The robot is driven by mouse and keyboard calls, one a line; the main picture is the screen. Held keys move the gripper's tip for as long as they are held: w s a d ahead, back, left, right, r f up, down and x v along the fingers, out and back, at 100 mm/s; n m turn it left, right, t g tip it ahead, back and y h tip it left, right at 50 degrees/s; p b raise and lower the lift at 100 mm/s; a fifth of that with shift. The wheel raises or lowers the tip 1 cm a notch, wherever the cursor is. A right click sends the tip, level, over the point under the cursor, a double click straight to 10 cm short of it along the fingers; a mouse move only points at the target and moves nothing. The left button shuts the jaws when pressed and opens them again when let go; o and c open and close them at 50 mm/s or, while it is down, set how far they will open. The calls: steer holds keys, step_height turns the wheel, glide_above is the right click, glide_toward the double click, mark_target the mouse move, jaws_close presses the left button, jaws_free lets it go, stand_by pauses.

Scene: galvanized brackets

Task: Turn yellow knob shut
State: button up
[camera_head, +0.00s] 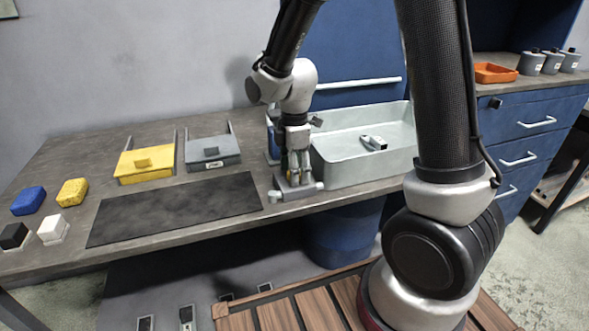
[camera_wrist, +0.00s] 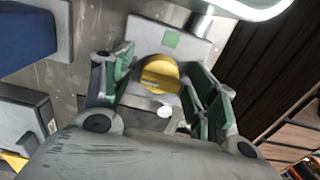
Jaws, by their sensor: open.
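The yellow knob (camera_wrist: 160,74) sits on a grey plate (camera_wrist: 190,45) with a small green square on it, in the wrist view. In the head view the plate (camera_head: 297,190) lies at the bench's front edge, and my gripper mostly hides the knob. My gripper (camera_head: 294,172) points down over the plate. In the wrist view my gripper (camera_wrist: 162,100) is open, with one green-padded finger on each side of the knob. I cannot tell whether the pads touch it.
A pale sink basin (camera_head: 345,172) stands right of the plate, with a grey object in it. A dark mat (camera_head: 175,210) lies left. Behind it are a yellow box (camera_head: 130,172) and a grey box (camera_head: 200,153). Sponges and small blocks lie at far left.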

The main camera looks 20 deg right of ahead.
step_height(320, 180, up, 12)
stand_by(0.5)
